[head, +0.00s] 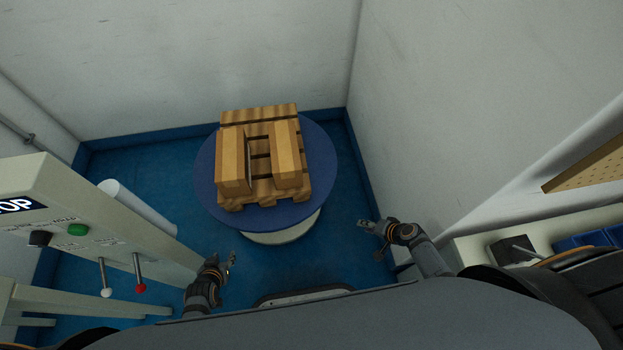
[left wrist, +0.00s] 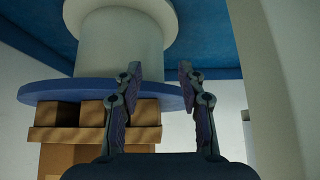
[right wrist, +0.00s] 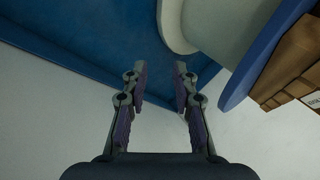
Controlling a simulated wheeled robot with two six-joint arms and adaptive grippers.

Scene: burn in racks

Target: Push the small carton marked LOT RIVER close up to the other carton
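Two small tan cartons stand on a wooden pallet (head: 258,115), a left carton (head: 232,155) and a right carton (head: 287,155). A gap with bare pallet slats lies between them. No LOT RIVER mark can be read, so I cannot tell which carton bears it. The pallet rests on a round blue turntable (head: 322,165). My left gripper (head: 231,262) is open and empty, near and below the turntable's front left in the head view. It also shows open in the left wrist view (left wrist: 159,72). My right gripper (head: 363,226) is open and empty, right of the turntable; the right wrist view agrees (right wrist: 160,70).
A control post (head: 95,215) with a green button and two levers stands at the left. A white cylinder (head: 140,205) lies behind it. Walls close in the back and right. A bench with blue bins (head: 590,240) is at the right. Blue floor is clear around the turntable.

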